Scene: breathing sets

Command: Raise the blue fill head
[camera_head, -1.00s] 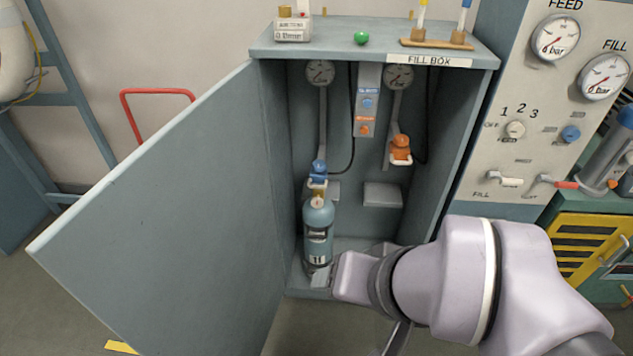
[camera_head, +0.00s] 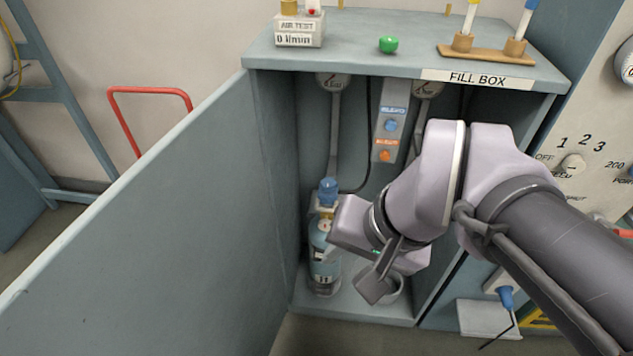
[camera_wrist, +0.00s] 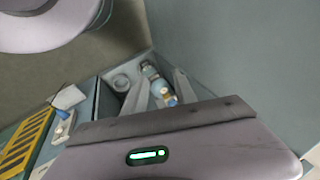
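The blue fill head (camera_head: 328,190) hangs at the left inside the open fill box, at the top of an upright blue cylinder (camera_head: 322,262). A pale clamp piece shows just below the head. I cannot tell whether a finger touches either.
The grey door (camera_head: 150,230) stands open on the left. The box's top (camera_head: 345,50) carries a green knob (camera_head: 388,45) and a wooden stand (camera_head: 478,52). A round holder (camera_head: 393,290) is on the box floor at right. My arm covers the box's right side.

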